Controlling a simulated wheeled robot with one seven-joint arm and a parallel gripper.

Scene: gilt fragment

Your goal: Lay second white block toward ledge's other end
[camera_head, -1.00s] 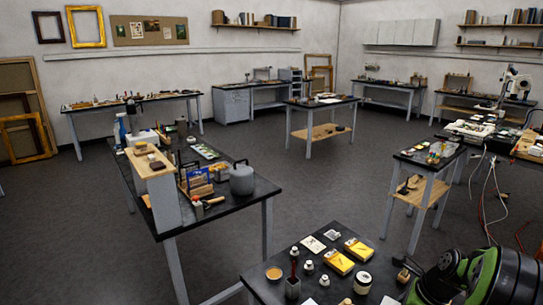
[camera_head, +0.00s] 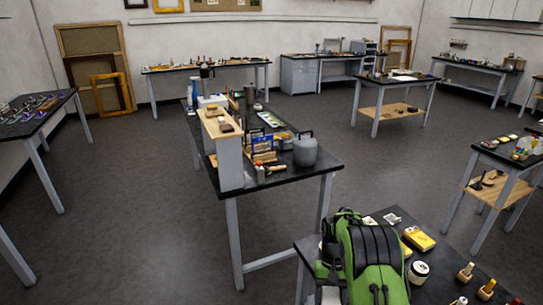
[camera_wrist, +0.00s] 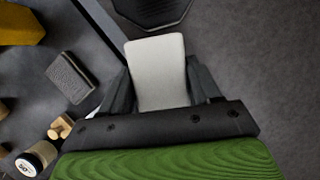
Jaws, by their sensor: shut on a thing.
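My gripper (camera_wrist: 158,80) is shut on a white block (camera_wrist: 157,62), with one dark finger on each side of it in the wrist view. The block hangs over the floor beside a table edge. In the head view my green arm hides the gripper and the block. The ledge (camera_head: 217,122) is a pale wooden top on a grey support on the middle table. Small brown pieces (camera_head: 225,127) lie on it. A white shape (camera_head: 211,101) shows at its far end; I cannot tell whether it rests on the ledge or behind it.
The middle table (camera_head: 290,178) also holds a grey canister (camera_head: 305,150) and a brush beside the ledge. The near table carries yellow boxes (camera_head: 419,238) and a white jar (camera_head: 418,271). Open floor (camera_head: 120,190) lies left of the middle table.

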